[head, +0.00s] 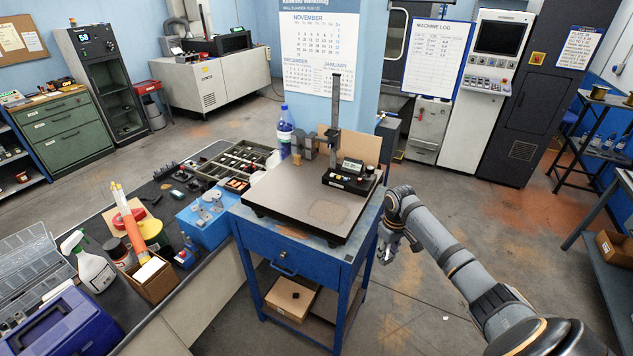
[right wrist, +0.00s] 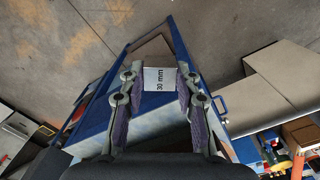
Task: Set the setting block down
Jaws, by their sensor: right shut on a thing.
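The setting block (right wrist: 158,82) is a small pale block marked "30 mm", seen in the right wrist view between my right gripper's fingertips. My right gripper (head: 388,243) is shut on it, in the air just beyond the right edge of the blue stand (head: 287,268) in the head view. In the head view I cannot make out the block at the gripper. The dark surface plate (head: 285,212) lies on the stand, with the gripper apart from it. My left gripper is not in view.
A height gauge (head: 349,180) with a tall column stands at the back of the plate; the front of the plate is clear. A blue fixture (head: 205,220) and a tool tray (head: 238,160) sit on the bench to the left. Open floor lies right of the stand.

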